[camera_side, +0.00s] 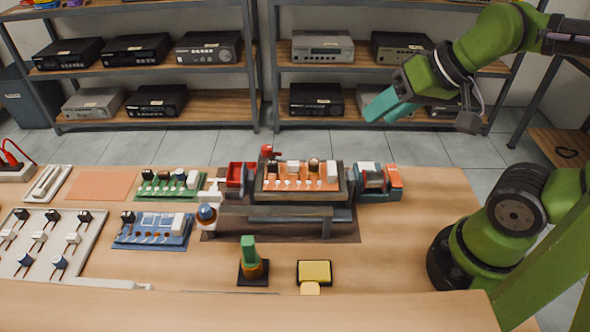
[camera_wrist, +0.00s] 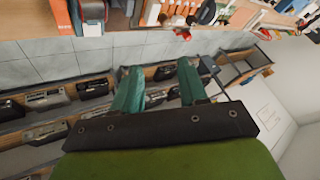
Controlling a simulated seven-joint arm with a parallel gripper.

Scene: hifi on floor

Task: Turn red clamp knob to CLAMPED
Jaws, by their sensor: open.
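The red clamp knob (camera_side: 267,151) stands at the back edge of the board fixture (camera_side: 290,213) in the middle of the bench. In the wrist view a small red part that looks like this knob (camera_wrist: 184,35) shows at the bench edge. The fixture holds an orange circuit board (camera_side: 298,184) with several components. My gripper (camera_side: 388,106) is raised behind and to the right of the fixture, well apart from the knob. Its two teal fingers (camera_wrist: 160,88) are spread with nothing between them. Any CLAMPED marking is too small to read.
A red bin (camera_side: 235,178) and a teal-and-orange unit (camera_side: 379,181) flank the fixture. Green (camera_side: 168,184) and blue (camera_side: 153,230) boards lie left. A green-topped bottle (camera_side: 249,258) and yellow sponge (camera_side: 315,271) stand in front. Shelves of audio units (camera_side: 323,46) stand behind.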

